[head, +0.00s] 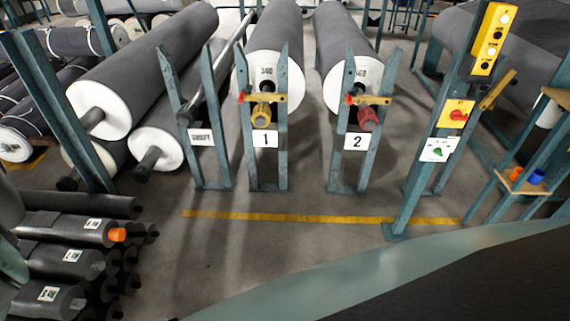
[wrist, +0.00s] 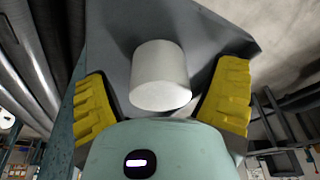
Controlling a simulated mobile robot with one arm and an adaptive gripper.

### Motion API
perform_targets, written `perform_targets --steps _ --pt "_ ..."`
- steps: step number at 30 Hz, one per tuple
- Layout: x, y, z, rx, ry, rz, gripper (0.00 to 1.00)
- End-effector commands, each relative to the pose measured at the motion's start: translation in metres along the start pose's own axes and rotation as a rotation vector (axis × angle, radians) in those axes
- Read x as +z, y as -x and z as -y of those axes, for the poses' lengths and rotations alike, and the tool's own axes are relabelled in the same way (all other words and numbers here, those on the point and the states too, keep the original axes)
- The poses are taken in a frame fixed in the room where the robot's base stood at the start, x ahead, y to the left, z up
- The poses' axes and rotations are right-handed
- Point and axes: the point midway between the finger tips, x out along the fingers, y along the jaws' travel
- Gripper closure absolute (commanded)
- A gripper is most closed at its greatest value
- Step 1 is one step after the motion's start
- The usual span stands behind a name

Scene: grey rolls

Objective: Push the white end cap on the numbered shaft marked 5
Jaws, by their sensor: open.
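In the wrist view, a white cylindrical cap (wrist: 160,72) stands out in front of a grey flat-faced part (wrist: 112,50). My gripper (wrist: 165,78) is open, with one yellow finger pad on each side of the cap and visible gaps between. The pads do not appear to touch it. No number 5 shows in either view. In the head view, signs 1 (head: 265,140) and 2 (head: 357,142) hang on stands below large grey rolls. Dark shafts with small labels (head: 93,225) are stacked at the lower left; the labels are too small to read.
A yellow tape line (head: 300,217) crosses the floor before the teal stands. A post with a yellow button box (head: 492,40) and switches stands at the right. One stacked shaft has an orange end (head: 117,235). Floor near the lower middle is clear.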

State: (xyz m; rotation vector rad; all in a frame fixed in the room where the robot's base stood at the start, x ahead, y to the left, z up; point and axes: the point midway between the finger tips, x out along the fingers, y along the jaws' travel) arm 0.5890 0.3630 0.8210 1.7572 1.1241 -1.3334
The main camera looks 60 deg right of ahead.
Motion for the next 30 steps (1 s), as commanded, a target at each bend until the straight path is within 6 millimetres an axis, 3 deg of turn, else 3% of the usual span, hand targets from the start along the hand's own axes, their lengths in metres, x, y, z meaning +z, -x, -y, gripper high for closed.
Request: perform_targets --steps 6,24,30 --pt "-0.0001 0.0000 0.0008 -0.001 0.001 0.001 0.13" --pt "0.0004 -0.0001 0.0004 -0.001 -0.001 0.001 0.74" --pt "0.0005 0.0001 0.0003 -0.001 -0.001 0.002 0.75"
